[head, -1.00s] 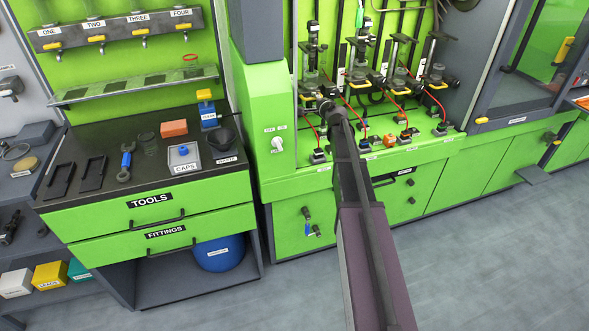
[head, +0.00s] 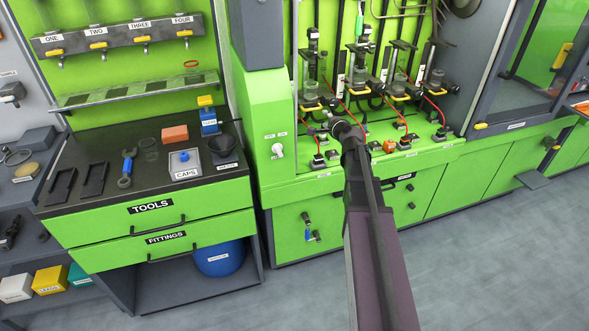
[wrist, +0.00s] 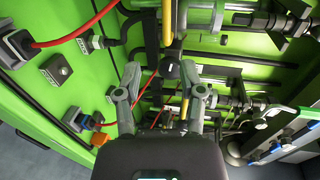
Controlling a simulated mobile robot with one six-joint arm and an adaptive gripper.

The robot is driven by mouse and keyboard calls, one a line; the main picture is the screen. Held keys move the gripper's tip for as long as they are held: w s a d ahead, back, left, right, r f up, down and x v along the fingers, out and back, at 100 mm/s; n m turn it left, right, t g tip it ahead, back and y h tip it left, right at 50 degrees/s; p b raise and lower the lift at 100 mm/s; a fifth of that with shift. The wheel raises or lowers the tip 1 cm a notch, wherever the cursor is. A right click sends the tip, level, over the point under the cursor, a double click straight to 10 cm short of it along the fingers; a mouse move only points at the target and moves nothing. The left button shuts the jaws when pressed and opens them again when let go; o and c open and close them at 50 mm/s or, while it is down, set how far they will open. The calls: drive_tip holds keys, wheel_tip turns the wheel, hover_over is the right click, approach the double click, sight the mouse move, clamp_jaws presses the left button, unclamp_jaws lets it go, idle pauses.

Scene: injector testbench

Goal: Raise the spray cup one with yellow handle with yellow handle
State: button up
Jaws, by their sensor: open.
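In the head view several spray cups with yellow handles hang in a row on the green testbench. The leftmost one, likely spray cup one, has its yellow handle (head: 312,106) just left of and above my gripper (head: 338,120). Its clear cup (head: 310,90) sits on the stand above the handle. In the wrist view my gripper (wrist: 160,88) is open, with its two fingers apart. A yellow bar (wrist: 170,52), likely a cup handle, runs ahead of the fingers near the middle. No cup is between the fingers that I can make out.
Red cables (head: 345,100) and dark connectors hang close around my gripper. The green bench ledge (head: 330,178) lies below it. A worktop (head: 120,190) with tools and a CAPS box (head: 185,165) stands left. The floor at right is clear.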

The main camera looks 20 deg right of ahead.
drive_tip(key=s+a+f+n+g+y+p, duration=0.1)
drive_tip(key=s+a+f+n+g+y, duration=0.4)
drive_tip(key=s+a+f+n+g, duration=0.3)
drive_tip(key=shift+s+a+n+g+p, duration=0.3)
drive_tip(key=shift+s+a+n+g, duration=0.6)
drive_tip(key=shift+s+a+n, duration=1.8)
drive_tip(key=shift+s+a+f+m, duration=0.15)
drive_tip(key=shift+a+m, duration=0.55)
drive_tip(key=shift+a, duration=0.4)
drive_tip(key=w+d+r+m+t, duration=0.4)
drive_tip(key=w+d+r, duration=0.1)
drive_tip(key=d, duration=0.5)
drive_tip(key=w+d+r+m+t+y, duration=0.1)
drive_tip(key=w+d+r+m+t, duration=0.3)
drive_tip(key=d, duration=0.6)
drive_tip(key=w, duration=0.2)
drive_tip(key=shift+w+r+t+b, duration=0.3)
drive_tip(key=shift+w+r+b, duration=0.05)
drive_tip(key=shift+w, duration=0.05)
